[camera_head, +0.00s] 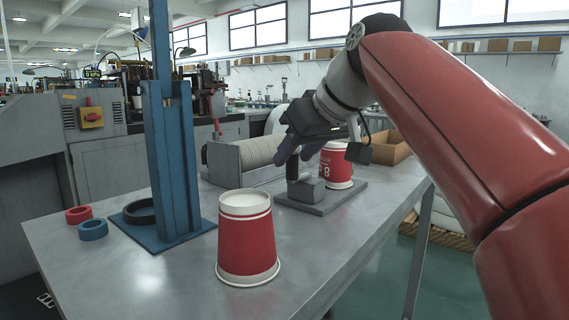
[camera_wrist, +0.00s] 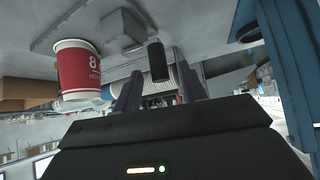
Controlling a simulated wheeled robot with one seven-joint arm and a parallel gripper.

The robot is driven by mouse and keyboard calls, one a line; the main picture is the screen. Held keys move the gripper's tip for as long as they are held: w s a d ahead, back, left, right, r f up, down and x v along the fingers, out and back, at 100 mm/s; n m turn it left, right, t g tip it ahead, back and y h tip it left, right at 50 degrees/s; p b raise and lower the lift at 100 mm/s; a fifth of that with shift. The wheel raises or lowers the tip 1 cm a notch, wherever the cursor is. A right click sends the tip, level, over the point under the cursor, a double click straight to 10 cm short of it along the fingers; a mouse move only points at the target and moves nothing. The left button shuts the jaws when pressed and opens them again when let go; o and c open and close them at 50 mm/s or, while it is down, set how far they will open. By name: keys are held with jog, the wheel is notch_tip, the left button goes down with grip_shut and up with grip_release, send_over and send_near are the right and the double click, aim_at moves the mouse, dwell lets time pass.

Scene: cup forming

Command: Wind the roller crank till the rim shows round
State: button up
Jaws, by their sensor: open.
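The roller crank's dark upright handle (camera_head: 292,166) rises beside a grey block (camera_head: 306,190) on a flat grey base plate (camera_head: 325,205). My gripper (camera_head: 298,150) is open above it, pointing down. In the wrist view the handle (camera_wrist: 158,62) shows between the two fingers of my gripper (camera_wrist: 160,76), with space on both sides. The cup also shows in the wrist view (camera_wrist: 78,72). Whether its rim is round cannot be told.
A second red cup (camera_head: 246,245) stands wide end down at the table's front. A blue column (camera_head: 172,160), a black ring (camera_head: 140,211), a red ring (camera_head: 78,214) and a blue ring (camera_head: 92,230) are at left. A ribbed white stack (camera_head: 240,155) and a cardboard box (camera_head: 392,148) lie behind.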

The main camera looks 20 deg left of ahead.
jog(key=x, duration=0.4)
grip_shut()
